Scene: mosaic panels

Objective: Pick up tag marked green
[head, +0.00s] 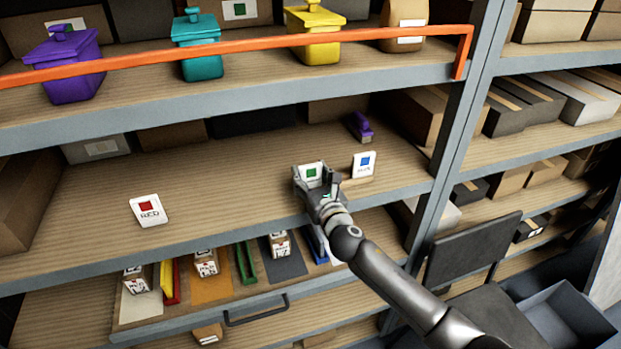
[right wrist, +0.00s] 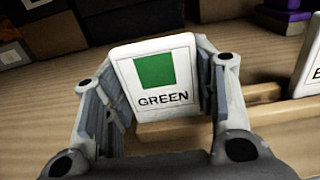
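The tag marked green (head: 312,172) is a white card with a green square, on the middle shelf. In the right wrist view the tag (right wrist: 155,75) shows the word GREEN and leans slightly to the left. My right gripper (head: 318,182) is at the tag, with one finger along each side edge. In the right wrist view the gripper's fingers (right wrist: 160,95) appear to press on both edges. A wooden rail (right wrist: 262,112) runs behind and beside the tag; whether the tag still touches it I cannot tell. My left gripper is out of view.
A blue-marked tag (head: 364,165) stands close to the right of my gripper. A red-marked tag (head: 149,210) is farther left. A small purple object (head: 360,126) lies behind. An orange bar (head: 250,57) crosses the shelf above. A drawer (head: 215,314) sits open below.

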